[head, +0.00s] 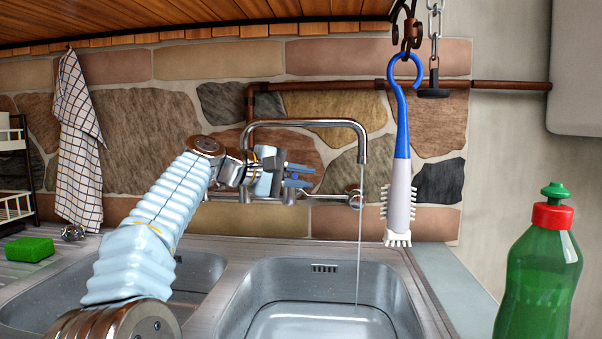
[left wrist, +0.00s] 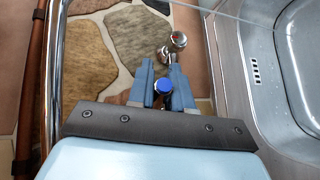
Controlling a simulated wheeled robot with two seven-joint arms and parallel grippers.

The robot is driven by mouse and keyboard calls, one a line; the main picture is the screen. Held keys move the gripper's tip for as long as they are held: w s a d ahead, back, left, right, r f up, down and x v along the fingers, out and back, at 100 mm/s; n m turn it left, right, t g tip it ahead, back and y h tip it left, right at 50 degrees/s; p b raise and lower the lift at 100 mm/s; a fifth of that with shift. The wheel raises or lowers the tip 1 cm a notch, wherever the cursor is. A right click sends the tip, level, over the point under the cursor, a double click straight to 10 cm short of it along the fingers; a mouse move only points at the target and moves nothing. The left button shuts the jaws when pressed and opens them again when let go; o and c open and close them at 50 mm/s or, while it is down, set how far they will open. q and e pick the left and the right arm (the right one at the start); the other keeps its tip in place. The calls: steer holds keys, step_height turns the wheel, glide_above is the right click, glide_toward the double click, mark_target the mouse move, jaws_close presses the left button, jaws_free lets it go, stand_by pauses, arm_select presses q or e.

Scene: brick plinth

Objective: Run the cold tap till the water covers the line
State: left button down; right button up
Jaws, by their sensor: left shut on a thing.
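My left gripper (head: 297,177) reaches in from the left at the wall-mounted chrome mixer (head: 300,123). In the left wrist view, its blue fingers (left wrist: 162,72) are closed around the blue-capped cold tap knob (left wrist: 163,86). In the head view the fingers and wrist mostly hide this knob. A thin stream of water (head: 360,235) falls from the spout into the right basin (head: 262,283). Shallow clear water (head: 325,322) lies in that basin, cut off by the frame's lower edge. I cannot make out a fill line. My right gripper is not in view.
A blue-and-white brush (head: 400,170) hangs right of the spout. A green bottle (head: 540,275) stands front right. A green sponge (head: 29,249) lies at left, near a checked towel (head: 77,140). A second chrome knob (left wrist: 178,39) sits beyond the fingertips.

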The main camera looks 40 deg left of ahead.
arm_select(q)
steer(key=shift+f, duration=0.1)
steer(key=c, duration=1.1)
jaws_free()
steer(key=v, duration=1.3)
steer(key=shift+s+a, duration=0.1)
steer(key=shift+s, duration=0.25)
